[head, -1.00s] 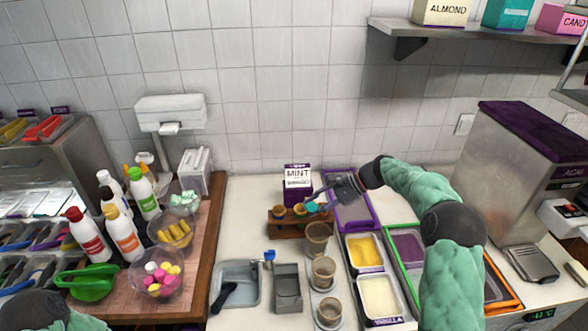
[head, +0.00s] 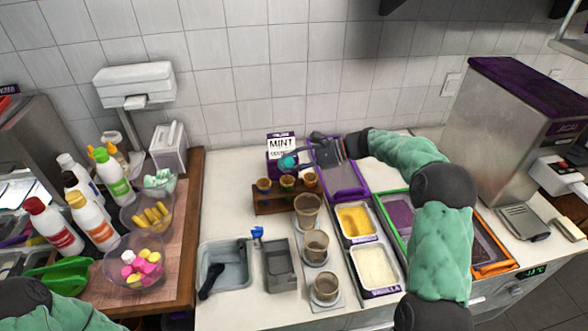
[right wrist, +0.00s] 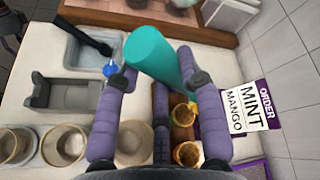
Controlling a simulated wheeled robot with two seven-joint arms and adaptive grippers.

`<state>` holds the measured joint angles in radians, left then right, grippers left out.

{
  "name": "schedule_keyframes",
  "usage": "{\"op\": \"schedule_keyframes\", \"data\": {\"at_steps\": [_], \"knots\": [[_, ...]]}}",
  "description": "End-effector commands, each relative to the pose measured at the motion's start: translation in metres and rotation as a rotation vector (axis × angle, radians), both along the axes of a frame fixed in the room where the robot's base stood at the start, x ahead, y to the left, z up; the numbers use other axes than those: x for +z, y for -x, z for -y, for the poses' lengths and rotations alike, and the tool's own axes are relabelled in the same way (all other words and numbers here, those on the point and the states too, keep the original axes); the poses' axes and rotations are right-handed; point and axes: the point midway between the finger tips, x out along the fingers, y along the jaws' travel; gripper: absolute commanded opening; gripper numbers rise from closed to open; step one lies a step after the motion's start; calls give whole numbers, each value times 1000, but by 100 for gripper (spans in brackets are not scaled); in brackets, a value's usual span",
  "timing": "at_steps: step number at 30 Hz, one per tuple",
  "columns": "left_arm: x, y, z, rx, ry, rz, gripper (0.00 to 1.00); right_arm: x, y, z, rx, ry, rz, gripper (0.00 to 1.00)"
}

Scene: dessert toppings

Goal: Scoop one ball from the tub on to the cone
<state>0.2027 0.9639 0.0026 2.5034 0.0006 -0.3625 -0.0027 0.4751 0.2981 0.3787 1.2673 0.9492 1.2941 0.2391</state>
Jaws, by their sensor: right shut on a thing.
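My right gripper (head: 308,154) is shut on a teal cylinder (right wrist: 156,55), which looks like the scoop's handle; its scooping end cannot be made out. In the head view the teal piece (head: 288,160) is above and behind a wooden holder (head: 278,203) with three cones, in front of the order card. The left cone (head: 263,184), middle cone (head: 287,181) and right cone (head: 309,180) stand upright. To their right are a yellow tub (head: 356,221) and a white vanilla tub (head: 375,267). My left arm shows at lower left, its gripper out of frame.
The order card (head: 282,143) reads MINT, and MANGO in the right wrist view. Several brown cups (head: 307,208) stand in a row before the holder. A grey sink (head: 223,265) and grey box (head: 279,265) lie left of them. Bottles and topping bowls fill the left counter.

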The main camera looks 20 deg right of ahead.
Motion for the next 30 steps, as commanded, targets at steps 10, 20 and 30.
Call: {"op": "schedule_keyframes", "data": {"at_steps": [10,20,30], "knots": [[-40,0,0,0,0,0,50,-9,0,-4,-112,-115,31,0],[-74,0,0,0,0,0,50,-11,-1,-5,-221,-230,62,0],[-109,0,0,0,0,0,50,-14,-1,-6,-336,-349,91,0]]}}
